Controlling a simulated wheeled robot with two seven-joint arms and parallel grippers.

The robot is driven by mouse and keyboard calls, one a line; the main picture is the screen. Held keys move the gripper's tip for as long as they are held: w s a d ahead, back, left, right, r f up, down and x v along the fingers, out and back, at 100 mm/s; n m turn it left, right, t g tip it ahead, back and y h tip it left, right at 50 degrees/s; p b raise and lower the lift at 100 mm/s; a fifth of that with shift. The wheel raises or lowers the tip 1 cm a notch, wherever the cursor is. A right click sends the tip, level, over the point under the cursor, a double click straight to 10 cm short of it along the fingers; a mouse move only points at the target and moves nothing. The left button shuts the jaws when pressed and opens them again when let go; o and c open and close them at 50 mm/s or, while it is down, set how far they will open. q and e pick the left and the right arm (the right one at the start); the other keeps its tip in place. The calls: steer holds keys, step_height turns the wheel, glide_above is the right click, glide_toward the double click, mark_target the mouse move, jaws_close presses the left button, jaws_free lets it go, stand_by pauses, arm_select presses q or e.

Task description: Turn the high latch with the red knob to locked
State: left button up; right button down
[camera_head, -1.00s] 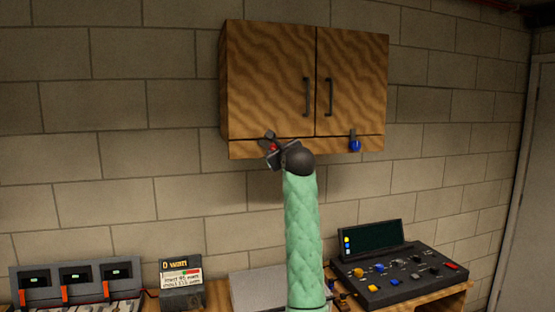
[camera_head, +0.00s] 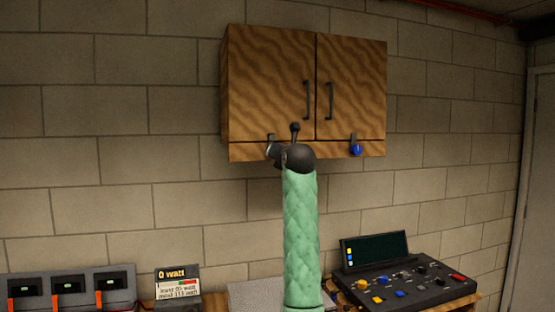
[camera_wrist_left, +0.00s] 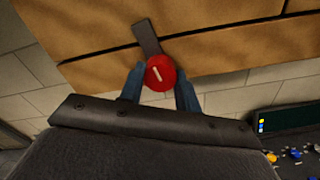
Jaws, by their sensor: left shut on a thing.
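The wooden wall cabinet (camera_head: 268,85) carries the latch with the red knob at the lower left of its front. The latch's dark bar (camera_head: 271,138) stands about upright in the head view and rises above the knob in the left wrist view (camera_wrist_left: 147,38). The red knob (camera_wrist_left: 160,72) has a pale mark; in the head view my gripper hides it. My left gripper (camera_head: 275,151) is at the knob, its blue fingers on either side of it in the left wrist view (camera_wrist_left: 160,84), shut on it. My right gripper is not in view.
A second latch with a blue knob (camera_head: 356,150) is at the cabinet's lower right. Two dark door handles (camera_head: 307,99) stick out above. Below are a control panel (camera_head: 400,283), a watt display box (camera_head: 178,286) and a row of grey units (camera_head: 70,289).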

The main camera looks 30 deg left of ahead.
arm_select(q)
steer(key=shift+m+b, duration=0.35)
steer(key=shift+m, duration=0.85)
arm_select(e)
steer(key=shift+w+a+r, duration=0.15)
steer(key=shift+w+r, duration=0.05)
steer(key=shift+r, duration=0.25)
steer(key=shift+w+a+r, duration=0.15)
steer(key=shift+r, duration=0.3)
arm_select(q)
steer(key=o, duration=1)
steer(key=shift+d, duration=0.1)
steer(key=shift+b+v, duration=1.75)
steer(key=shift+v, duration=2.1)
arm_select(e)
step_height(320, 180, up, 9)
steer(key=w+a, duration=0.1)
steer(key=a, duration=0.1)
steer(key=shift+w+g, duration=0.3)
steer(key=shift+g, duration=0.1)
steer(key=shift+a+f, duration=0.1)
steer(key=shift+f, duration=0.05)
